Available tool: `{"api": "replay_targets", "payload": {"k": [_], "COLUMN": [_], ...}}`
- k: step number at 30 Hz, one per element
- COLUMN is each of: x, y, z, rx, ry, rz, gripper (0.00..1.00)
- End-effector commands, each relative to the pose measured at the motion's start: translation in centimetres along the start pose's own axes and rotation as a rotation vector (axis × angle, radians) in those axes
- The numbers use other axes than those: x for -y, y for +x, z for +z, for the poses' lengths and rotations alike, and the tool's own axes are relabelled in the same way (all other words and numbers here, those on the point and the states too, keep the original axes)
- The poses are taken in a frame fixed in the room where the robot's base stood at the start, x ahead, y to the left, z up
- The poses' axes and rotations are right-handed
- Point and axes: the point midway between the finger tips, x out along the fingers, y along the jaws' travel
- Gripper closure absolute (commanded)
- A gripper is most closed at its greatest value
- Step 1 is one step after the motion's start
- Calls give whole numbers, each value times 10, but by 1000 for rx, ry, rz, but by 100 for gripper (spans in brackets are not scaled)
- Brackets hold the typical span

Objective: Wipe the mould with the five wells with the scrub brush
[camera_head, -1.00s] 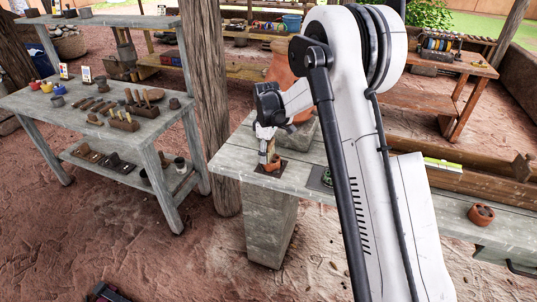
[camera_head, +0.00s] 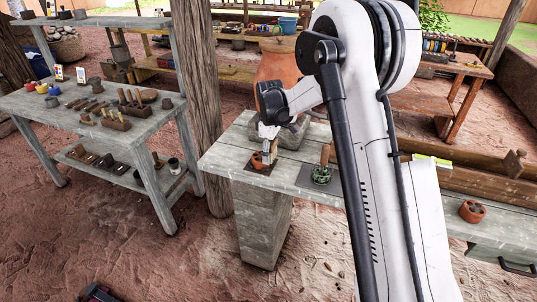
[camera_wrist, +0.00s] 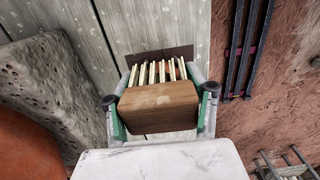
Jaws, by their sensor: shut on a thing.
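My gripper (camera_wrist: 160,108) is shut on the scrub brush, gripping its brown wooden block (camera_wrist: 158,108). Pale bristles (camera_wrist: 158,72) point away from the wrist, over a dark mat (camera_wrist: 172,54). In the head view my gripper (camera_head: 268,140) is low over the near table's left end. A small terracotta mould (camera_head: 257,161) is on the dark mat there, right by the brush and partly hidden; its wells cannot be counted. In the wrist view only reddish bits show between the bristles. Another round terracotta piece with dark wells (camera_head: 472,211) sits farther right on the table.
A green patterned item (camera_head: 321,175) with an upright wooden handle stands on a second dark mat, close to my arm. A large clay jar (camera_head: 277,62) and a grey stone block (camera_wrist: 48,95) are behind. A left table (camera_head: 80,130) holds several small tools.

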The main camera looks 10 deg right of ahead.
Motion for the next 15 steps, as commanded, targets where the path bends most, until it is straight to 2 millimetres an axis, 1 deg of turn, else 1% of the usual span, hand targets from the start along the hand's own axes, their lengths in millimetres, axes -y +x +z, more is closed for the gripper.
{"api": "replay_targets", "payload": {"k": [2,3,15], "x": [0,0,1], "y": [-17,-22,-58], "z": [0,0,-1], "rx": [0,0,0], "ry": [0,0,-1], "rz": [0,0,0], "gripper": [83,83,83]}}
